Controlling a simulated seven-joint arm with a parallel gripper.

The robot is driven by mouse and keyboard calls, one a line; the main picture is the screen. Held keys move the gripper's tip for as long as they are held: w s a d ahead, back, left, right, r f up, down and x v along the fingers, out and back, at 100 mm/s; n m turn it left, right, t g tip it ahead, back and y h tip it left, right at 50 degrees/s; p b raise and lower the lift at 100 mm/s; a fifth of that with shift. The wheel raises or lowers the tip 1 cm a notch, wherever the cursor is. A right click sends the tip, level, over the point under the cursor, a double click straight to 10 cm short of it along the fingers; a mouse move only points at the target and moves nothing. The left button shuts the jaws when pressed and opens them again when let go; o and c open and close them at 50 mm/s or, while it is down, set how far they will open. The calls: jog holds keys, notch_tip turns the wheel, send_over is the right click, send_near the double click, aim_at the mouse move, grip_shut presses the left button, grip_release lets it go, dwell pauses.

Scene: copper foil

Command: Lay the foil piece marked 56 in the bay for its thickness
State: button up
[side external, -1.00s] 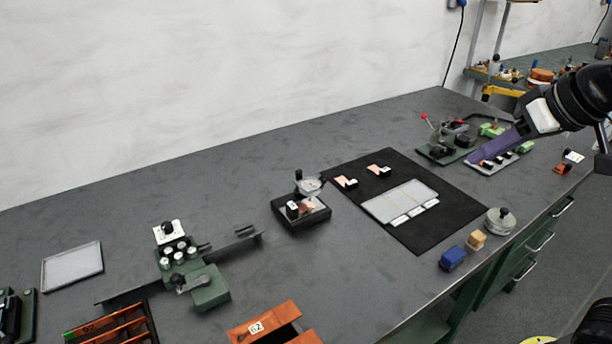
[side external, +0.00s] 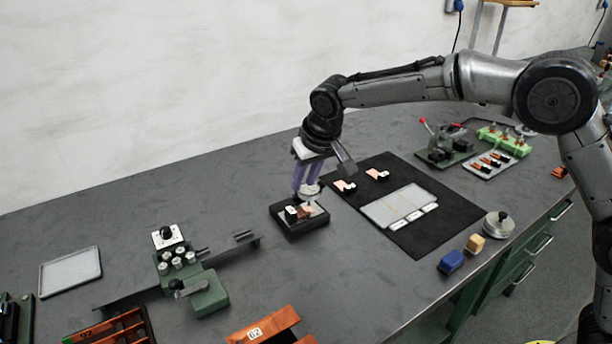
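Two small copper foil pieces with black-and-white tag blocks, a left one (side external: 340,185) and a right one (side external: 373,173), lie on the black mat. A third copper piece (side external: 308,209) with a similar block lies on a dark square stand with a dial gauge (side external: 299,225), left of the mat. The numbers are too small to read, so I cannot tell which is 56. A pale tray (side external: 387,212) with bays and several white labels along its front edge lies on the mat. My gripper (side external: 305,193), with pale purple fingers, points down just above the stand and partly hides the dial. Its finger gap is unclear.
The black mat (side external: 450,222) has bare room around the tray. A blue block (side external: 451,261), a yellow block (side external: 475,243) and a round metal weight (side external: 498,224) stand near the front edge. A green fixture (side external: 208,290) stands left, an orange box (side external: 262,325) in front.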

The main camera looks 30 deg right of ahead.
aim_at(293, 213)
jog(key=x, duration=1.3)
jog(key=shift+w+f, duration=0.1)
jog(key=shift+f, duration=0.05)
grip_shut()
dwell(0.4)
jog(key=shift+a, duration=2.7)
jog(key=shift+w, duration=0.1)
notch_tip(293, 213, up, 7)
dwell(1.2)
